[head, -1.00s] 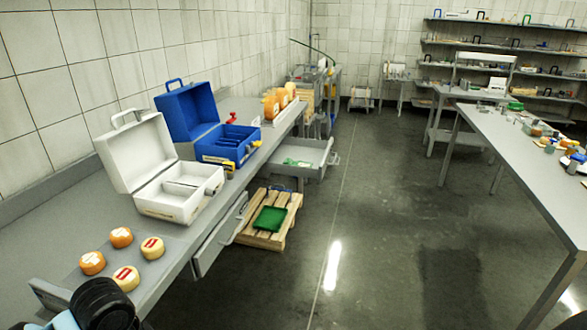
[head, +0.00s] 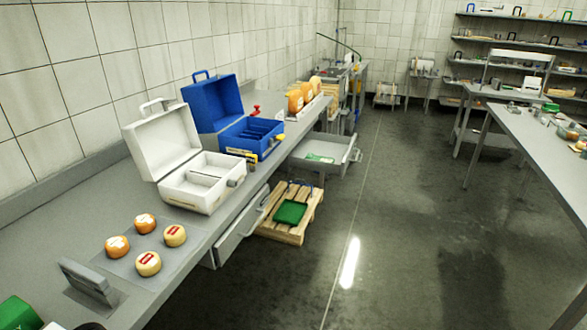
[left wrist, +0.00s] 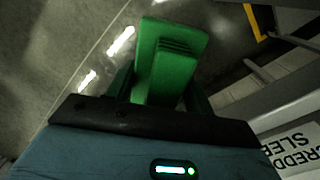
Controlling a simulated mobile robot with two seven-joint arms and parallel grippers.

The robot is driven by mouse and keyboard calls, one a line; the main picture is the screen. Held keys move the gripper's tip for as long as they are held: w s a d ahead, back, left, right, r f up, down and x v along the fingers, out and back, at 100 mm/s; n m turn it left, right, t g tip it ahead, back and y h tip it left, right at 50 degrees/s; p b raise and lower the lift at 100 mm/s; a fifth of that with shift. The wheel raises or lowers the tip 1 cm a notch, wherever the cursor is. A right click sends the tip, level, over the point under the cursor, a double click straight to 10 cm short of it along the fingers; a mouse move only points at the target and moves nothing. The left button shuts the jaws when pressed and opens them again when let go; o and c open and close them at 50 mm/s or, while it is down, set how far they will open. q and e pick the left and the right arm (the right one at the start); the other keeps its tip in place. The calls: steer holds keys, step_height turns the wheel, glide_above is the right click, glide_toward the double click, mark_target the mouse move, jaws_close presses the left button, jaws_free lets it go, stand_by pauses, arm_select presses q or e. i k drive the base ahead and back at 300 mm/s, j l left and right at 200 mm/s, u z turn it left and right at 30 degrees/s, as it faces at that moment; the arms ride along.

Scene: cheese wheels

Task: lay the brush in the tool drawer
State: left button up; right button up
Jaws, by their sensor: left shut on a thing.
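In the left wrist view my left gripper (left wrist: 165,95) is shut on a green, blocky thing with a ridged part, which I take to be the brush (left wrist: 172,50). Its far end points away over the grey floor. Two drawers show under the left bench in the head view. The farther drawer (head: 349,158) is pulled well out and holds a small green and white item. The nearer drawer (head: 240,228) is only a little open, its inside hidden. No label tells which is the tool drawer. My right gripper is not in view.
Several cheese wheels (head: 148,263) lie on a mat beside a grey stand (head: 88,283). Open white (head: 190,207) and blue (head: 228,143) cases stand behind. A pallet (head: 293,236) with a green tray (head: 290,212) is on the floor. The aisle is clear.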

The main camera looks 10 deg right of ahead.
mark_target(321, 148)
steer(key=i+l+z, duration=0.1)
steer(key=i+l, duration=0.35)
steer(key=i+l+z, duration=0.1)
steer(key=i+l, duration=0.3)
steer(key=i+l+z, duration=0.1)
steer(key=i+l, duration=0.25)
steer(key=i, duration=0.3)
steer(key=i+l+z, duration=0.1)
steer(key=i+l, duration=0.25)
steer(key=i, duration=0.15)
steer(key=i+l+z, duration=0.1)
steer(key=i+l, duration=0.2)
steer(key=i, duration=1.25)
